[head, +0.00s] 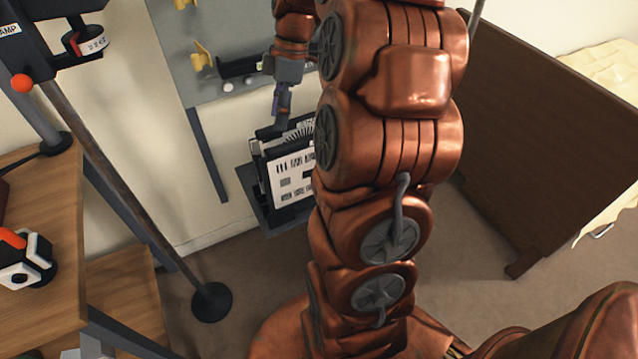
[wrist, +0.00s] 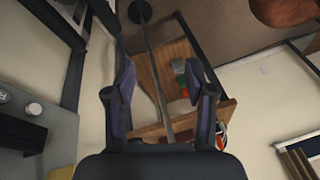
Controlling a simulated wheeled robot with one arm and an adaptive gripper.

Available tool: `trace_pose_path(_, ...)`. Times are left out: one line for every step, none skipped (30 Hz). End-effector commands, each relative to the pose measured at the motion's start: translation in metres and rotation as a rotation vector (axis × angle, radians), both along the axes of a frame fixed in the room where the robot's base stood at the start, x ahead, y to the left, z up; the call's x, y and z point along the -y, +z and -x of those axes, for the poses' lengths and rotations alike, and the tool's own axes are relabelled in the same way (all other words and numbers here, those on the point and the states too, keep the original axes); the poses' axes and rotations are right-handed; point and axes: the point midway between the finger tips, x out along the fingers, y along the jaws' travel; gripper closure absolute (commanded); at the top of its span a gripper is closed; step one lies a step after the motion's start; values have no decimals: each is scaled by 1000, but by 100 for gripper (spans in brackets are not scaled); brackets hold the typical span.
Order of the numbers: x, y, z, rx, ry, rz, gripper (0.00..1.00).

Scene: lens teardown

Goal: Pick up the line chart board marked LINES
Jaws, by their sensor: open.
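A white board with rows of black bars (head: 294,178) stands upright in a dark rack (head: 262,207) by the wall in the head view. Behind it, the top of another board with fanned black lines (head: 291,138) shows; my arm hides the right side of both. No LINES marking is readable, so I cannot tell which board bears it. My gripper (head: 282,104) is above the rack, apart from the boards. In the wrist view my gripper (wrist: 165,82) is open, with nothing between its fingers.
A grey wall panel (head: 215,75) with yellow hooks is behind my gripper. A pole on a round black base (head: 212,301) leans near a wooden shelf (head: 45,300) at left. A brown panel (head: 530,120) stands at right. Carpet is clear around the pole base.

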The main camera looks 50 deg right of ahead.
Motion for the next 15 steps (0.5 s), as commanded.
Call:
trace_pose_path(24, -26, -5, 26, 24, -14, 46)
trace_pose_path(36, -32, -7, 46, 48, -18, 46)
trace_pose_path(52, -42, -8, 70, 77, -25, 46)
trace_pose_path(64, -49, -9, 87, 96, -31, 46)
trace_pose_path(76, -55, -10, 107, 116, -33, 46)
trace_pose_path(91, -63, -10, 131, 140, -33, 46)
trace_pose_path(101, -69, -9, 146, 158, -34, 46)
trace_pose_path(110, -75, -8, 159, 172, -36, 46)
trace_pose_path(122, -81, -7, 176, 193, -35, 46)
trace_pose_path(130, -84, -6, 189, 206, -34, 46)
trace_pose_path(136, -87, -5, 199, 217, -33, 46)
trace_pose_path(143, -91, -4, 210, 231, -33, 46)
trace_pose_path(147, -94, -3, 217, 239, -33, 46)
trace_pose_path(151, -96, -2, 223, 247, -34, 46)
trace_pose_path(155, -98, -1, 228, 254, -34, 46)
